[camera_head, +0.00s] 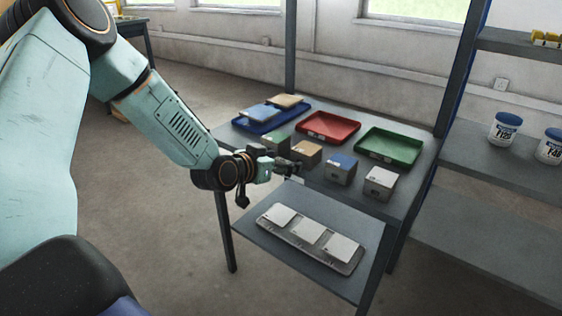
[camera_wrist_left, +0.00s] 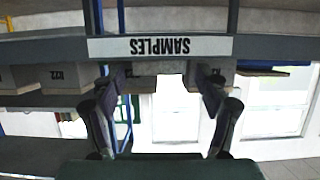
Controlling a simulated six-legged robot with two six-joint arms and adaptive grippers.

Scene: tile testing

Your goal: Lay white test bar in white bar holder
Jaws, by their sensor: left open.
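No white test bar or white bar holder can be told apart for certain. In the head view, a grey-white block (camera_head: 380,183) stands at the right front of the upper shelf. White flat pieces (camera_head: 309,229) lie in a grey tray (camera_head: 344,266) on the lower shelf. My left gripper (camera_head: 289,168) is at the upper shelf's front edge, near the tan block (camera_head: 306,152). In the left wrist view, upside down, its open fingers (camera_wrist_left: 160,78) stand apart with nothing held, facing the shelf edge with the SAMPLES label (camera_wrist_left: 160,47). My right gripper is out of view.
Blue (camera_head: 268,118), red (camera_head: 328,128) and green (camera_head: 390,147) trays lie behind the blocks. A green block (camera_head: 275,141) and a blue block (camera_head: 341,169) stand in the same row. White-blue tubs (camera_head: 504,129) stand on the right shelf. The floor at left is clear.

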